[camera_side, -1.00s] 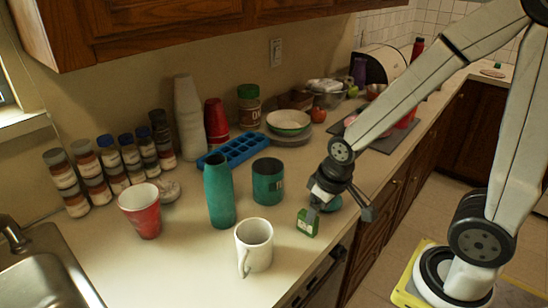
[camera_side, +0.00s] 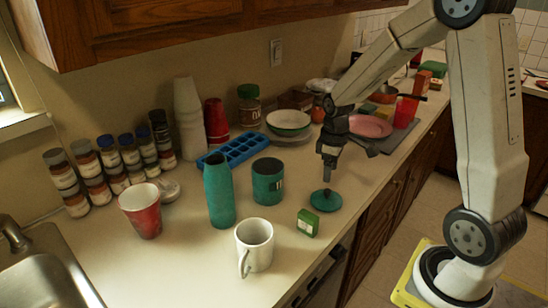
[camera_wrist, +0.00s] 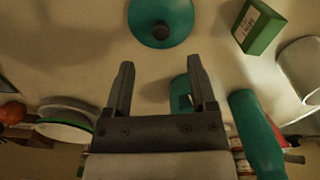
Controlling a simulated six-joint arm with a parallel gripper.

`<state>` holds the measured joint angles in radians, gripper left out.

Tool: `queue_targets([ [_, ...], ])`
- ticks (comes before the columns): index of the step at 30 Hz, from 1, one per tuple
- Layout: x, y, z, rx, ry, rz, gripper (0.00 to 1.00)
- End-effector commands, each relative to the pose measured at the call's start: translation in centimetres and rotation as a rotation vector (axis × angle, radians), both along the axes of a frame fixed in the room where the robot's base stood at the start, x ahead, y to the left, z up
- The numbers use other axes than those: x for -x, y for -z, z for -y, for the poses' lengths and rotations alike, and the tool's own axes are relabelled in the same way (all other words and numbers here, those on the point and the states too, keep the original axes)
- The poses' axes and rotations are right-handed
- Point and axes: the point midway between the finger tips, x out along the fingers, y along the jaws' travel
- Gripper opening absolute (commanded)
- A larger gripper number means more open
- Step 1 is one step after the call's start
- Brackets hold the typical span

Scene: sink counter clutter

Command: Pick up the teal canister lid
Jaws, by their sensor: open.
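The teal canister lid (camera_side: 326,200) lies flat on the counter, a round disc with a dark knob on top. In the wrist view the lid (camera_wrist: 161,20) is at the top middle, beyond my fingertips, with its knob facing me. My gripper (camera_side: 327,176) points down just above the lid in the side view. In the wrist view my gripper (camera_wrist: 159,70) is open and empty, its two fingers apart. The teal canister (camera_side: 268,182) stands open-topped to the left of the lid; it shows partly behind a finger in the wrist view (camera_wrist: 179,92).
A small green box (camera_side: 308,223) sits just in front of the lid. A white mug (camera_side: 254,246), a tall teal vase (camera_side: 219,190) and a red cup (camera_side: 141,211) stand to the left. A bowl (camera_side: 288,122) and a grey mat (camera_side: 385,142) lie behind. The counter's front edge is close by.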

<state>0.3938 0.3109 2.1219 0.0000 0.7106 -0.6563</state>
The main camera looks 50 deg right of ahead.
Motion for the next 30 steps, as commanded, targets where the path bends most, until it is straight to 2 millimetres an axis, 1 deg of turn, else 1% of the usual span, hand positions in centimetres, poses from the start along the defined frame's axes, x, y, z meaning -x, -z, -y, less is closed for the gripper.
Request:
queue_targets([
  [5,0.0,0.7,-0.1,-0.001,0.0,-0.001,0.72],
  [12,0.0,2.4,-0.1,0.0,0.001,0.0,0.72],
  [20,0.0,2.7,-0.1,0.001,0.001,0.001,0.72],
  [23,0.0,3.1,-0.1,0.0,0.001,0.001,0.72],
  [30,0.1,5.4,-0.2,-0.001,0.001,-0.001,0.72],
])
